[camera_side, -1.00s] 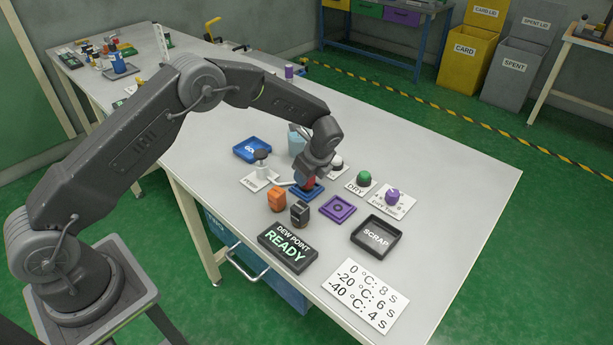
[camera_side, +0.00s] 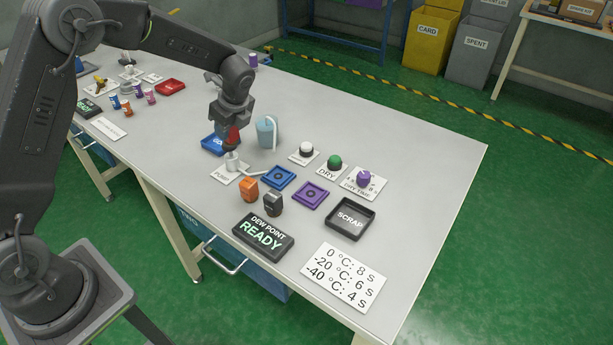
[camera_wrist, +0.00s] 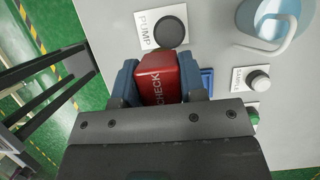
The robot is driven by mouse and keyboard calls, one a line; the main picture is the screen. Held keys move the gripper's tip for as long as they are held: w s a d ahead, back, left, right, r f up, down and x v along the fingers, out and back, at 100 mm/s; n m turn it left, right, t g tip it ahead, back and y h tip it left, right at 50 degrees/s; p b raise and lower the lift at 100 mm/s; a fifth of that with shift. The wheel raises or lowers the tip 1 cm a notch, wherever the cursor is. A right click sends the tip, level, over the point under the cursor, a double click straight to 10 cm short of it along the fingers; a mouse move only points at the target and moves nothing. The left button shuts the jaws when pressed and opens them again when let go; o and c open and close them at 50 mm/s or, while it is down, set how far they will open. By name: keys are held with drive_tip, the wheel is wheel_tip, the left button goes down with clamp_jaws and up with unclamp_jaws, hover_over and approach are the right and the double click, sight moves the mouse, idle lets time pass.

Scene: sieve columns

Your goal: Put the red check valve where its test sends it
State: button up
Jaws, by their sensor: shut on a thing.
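In the wrist view the red valve (camera_wrist: 164,82), lettered CHECK, sits between my two blue fingertips. The black pump knob (camera_wrist: 170,33) shows just past it. The blue square pad (camera_side: 278,178) is empty, and so is the purple square pad (camera_side: 311,194). The black SCRAP tray (camera_side: 350,219) is empty. The dew point display (camera_side: 263,236) reads READY.
An orange block (camera_side: 249,189) and a dark grey block (camera_side: 273,203) stand before the blue pad. A light blue vessel (camera_side: 266,133), white button (camera_side: 307,150), green DRY button (camera_side: 335,162) and purple dry time knob (camera_side: 363,178) stand behind. A time chart (camera_side: 344,277) lies in front. The right side is clear.

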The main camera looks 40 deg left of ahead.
drive_tip(key=shift+w+d+f+n+g, duration=0.15)
drive_tip(key=shift+d+n+g, duration=0.15)
drive_tip(key=shift+d+n, duration=0.35)
drive_tip(key=d+n+g+h, duration=0.2)
drive_tip(key=d+n+g, duration=0.1)
drive_tip(key=d+n, duration=0.4)
drive_tip(key=n+t+h, duration=0.4)
drive_tip(key=n+h, duration=0.3)
drive_tip(key=n, duration=2.1)
hover_over(355, 227)
wheel_tip(355, 227, down, 7)
drive_tip(key=shift+a, duration=0.1)
drive_tip(key=shift+f, duration=2)
drive_tip(key=o, duration=1)
drive_tip(key=shift+f, duration=0.15)
